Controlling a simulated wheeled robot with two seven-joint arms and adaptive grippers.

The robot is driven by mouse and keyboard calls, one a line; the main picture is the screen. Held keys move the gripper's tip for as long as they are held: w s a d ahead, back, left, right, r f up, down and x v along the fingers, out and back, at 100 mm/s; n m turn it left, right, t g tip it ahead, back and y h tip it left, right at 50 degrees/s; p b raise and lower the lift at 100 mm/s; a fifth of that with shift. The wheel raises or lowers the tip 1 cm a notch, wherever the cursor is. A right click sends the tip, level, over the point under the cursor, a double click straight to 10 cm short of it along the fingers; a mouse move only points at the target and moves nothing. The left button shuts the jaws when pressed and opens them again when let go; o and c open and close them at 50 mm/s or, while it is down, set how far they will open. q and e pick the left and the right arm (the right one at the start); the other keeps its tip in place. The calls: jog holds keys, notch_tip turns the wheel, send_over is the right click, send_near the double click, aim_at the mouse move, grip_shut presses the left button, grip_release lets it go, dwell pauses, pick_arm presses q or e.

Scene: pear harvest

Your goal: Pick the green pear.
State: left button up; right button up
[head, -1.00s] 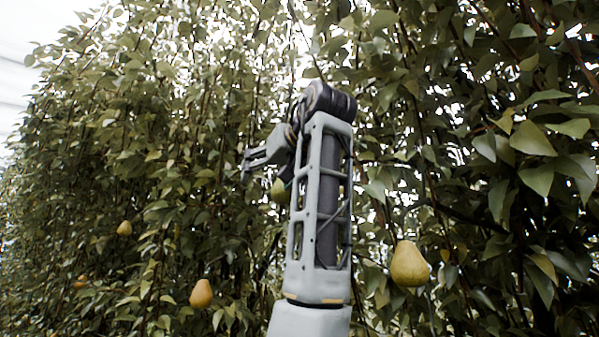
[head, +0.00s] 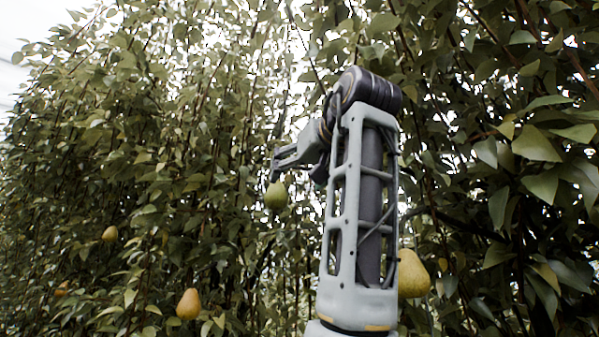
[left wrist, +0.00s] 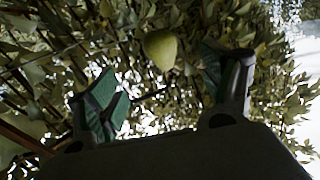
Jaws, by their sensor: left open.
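The green pear (head: 276,195) hangs among the leaves near the middle of the head view. My left gripper (head: 274,172) is just above and behind it in the picture, with part of it hidden by my own arm. In the left wrist view the green pear (left wrist: 160,48) appears beyond and between the two spread fingers of my left gripper (left wrist: 168,88). The fingers have green pads, are open and hold nothing. I cannot tell the exact gap between fingers and pear. My right gripper is not in view.
A yellow pear (head: 413,274) hangs at the right, partly behind my arm. An orange-yellow pear (head: 188,304) hangs at the lower left, with a smaller one (head: 109,234) farther left. Dense leaves and thin branches surround the arm.

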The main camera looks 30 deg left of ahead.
aim_at(281, 192)
pick_arm(q)
jog(key=p+x, duration=0.2)
jog(key=x, duration=0.9)
jog(key=shift+w+a+p, duration=0.25)
jog(key=shift+a+p, duration=0.05)
jog(key=shift+p, duration=0.1)
jog(key=shift+w+a, duration=0.35)
jog(key=shift+a, duration=0.15)
jog(key=shift+w+a, duration=0.1)
jog(key=shift+w, duration=0.05)
jog(key=shift+f, duration=0.1)
jog(key=c, duration=1.2)
